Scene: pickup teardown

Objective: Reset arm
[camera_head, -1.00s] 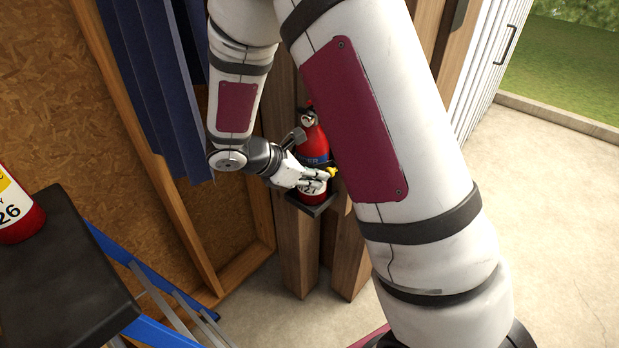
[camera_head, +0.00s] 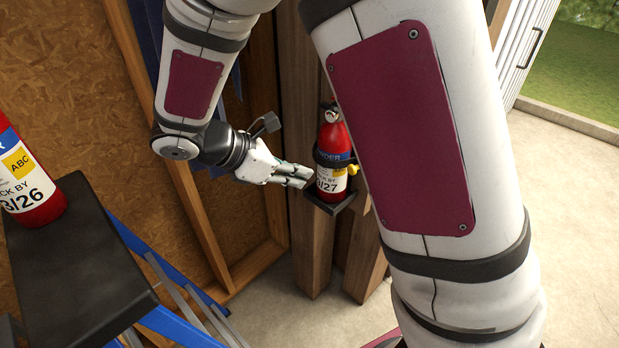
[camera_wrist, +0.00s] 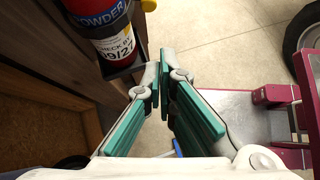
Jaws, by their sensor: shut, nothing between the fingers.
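My gripper (camera_head: 308,178) is shut and empty, left of a red fire extinguisher (camera_head: 333,150) in the head view. The extinguisher stands upright in a black bracket (camera_head: 345,204) on a wooden post and has a yellow part at its right side. The wrist view also shows my gripper (camera_wrist: 164,85) with its green-padded fingers close together. The extinguisher (camera_wrist: 103,25) is at the upper left there, apart from the fingers. My upper arm covers part of the space to its right in the head view.
A second extinguisher (camera_head: 28,185) stands on a black platform (camera_head: 85,270) of a blue stepladder (camera_head: 175,325) at left. Wooden posts (camera_head: 311,250) and a chipboard wall (camera_head: 70,80) stand close by. Concrete floor (camera_head: 575,230) is open at right. A wheel (camera_wrist: 305,35) shows in the wrist view.

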